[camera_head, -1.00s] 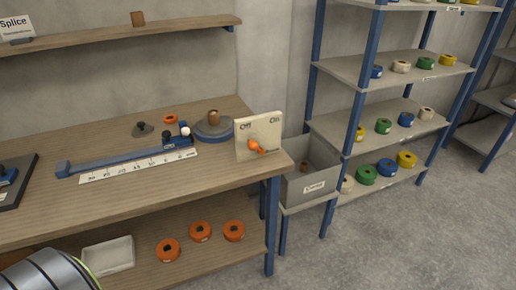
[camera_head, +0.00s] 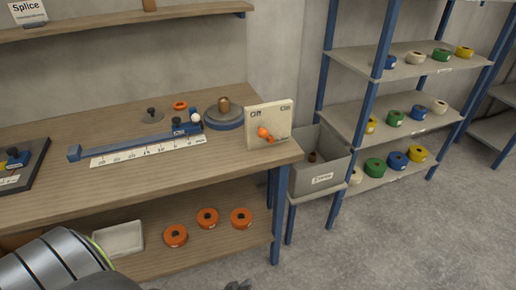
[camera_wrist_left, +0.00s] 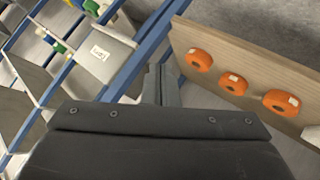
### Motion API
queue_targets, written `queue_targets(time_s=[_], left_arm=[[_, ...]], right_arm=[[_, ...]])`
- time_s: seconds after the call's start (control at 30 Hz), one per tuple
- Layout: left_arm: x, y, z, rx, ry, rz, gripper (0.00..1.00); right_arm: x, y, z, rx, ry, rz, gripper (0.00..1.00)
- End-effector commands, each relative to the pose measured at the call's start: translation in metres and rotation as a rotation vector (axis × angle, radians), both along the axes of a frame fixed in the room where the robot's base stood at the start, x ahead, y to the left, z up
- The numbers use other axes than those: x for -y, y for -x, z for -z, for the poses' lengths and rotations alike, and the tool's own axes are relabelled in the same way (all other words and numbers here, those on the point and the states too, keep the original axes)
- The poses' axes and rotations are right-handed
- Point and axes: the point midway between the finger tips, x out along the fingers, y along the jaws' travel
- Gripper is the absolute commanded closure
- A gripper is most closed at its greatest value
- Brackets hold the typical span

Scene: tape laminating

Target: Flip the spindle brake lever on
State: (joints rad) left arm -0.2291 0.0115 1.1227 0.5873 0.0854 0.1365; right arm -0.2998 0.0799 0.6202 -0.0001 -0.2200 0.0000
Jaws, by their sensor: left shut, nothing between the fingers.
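The orange brake lever (camera_head: 265,134) is on a cream panel (camera_head: 283,121) marked Off at left and On at right. The panel stands at the table's right front corner. The lever's knob tilts up-left, toward Off. Left of the panel is a round blue-grey spindle base (camera_head: 222,119) with a brown knob on top. My left gripper (camera_head: 238,286) just shows at the bottom edge of the head view, well below and apart from the lever. In the left wrist view my left gripper (camera_wrist_left: 162,75) is shut and empty. The lever is not seen there. My right gripper is out of view.
The wooden table (camera_head: 215,157) holds a blue slide with a white ruler (camera_head: 148,150). Orange rolls (camera_head: 207,217) and a white tray (camera_head: 119,238) lie on its lower shelf. A grey bin (camera_head: 318,178) stands right of the table, beside a blue-post rack of rolls. Floor in front is clear.

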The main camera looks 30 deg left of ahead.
Motion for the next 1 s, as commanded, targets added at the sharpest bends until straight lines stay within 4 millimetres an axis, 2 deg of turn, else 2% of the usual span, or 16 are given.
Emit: queue_targets(time_s=[0.03,0.1,0.2,0.33,0.5,0.6,0.7,0.83,1.0], left_arm=[[0.0,-0.025,-0.029,0.1,0.054,-0.058,1.0],[-0.002,-0.053,-0.067,0.229,0.138,-0.139,1.0],[-0.007,-0.083,-0.124,0.407,0.266,-0.25,1.0],[-0.018,-0.108,-0.197,0.627,0.45,-0.385,1.0],[-0.034,-0.119,-0.28,0.872,0.707,-0.536,1.0],[-0.042,-0.117,-0.315,0.975,0.84,-0.602,1.0],[-0.048,-0.114,-0.339,1.045,0.944,-0.649,1.0],[-0.053,-0.111,-0.355,1.092,1.022,-0.681,1.0],[-0.054,-0.11,-0.36,1.107,1.048,-0.692,1.0]], right_arm=[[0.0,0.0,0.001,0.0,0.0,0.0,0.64],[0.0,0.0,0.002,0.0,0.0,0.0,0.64],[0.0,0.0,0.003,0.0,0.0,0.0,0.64],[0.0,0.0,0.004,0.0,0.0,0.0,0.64],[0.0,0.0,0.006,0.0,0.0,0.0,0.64],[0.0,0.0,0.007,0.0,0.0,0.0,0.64],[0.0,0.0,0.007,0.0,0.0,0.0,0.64],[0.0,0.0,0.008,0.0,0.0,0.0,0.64],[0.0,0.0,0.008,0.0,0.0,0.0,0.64]])
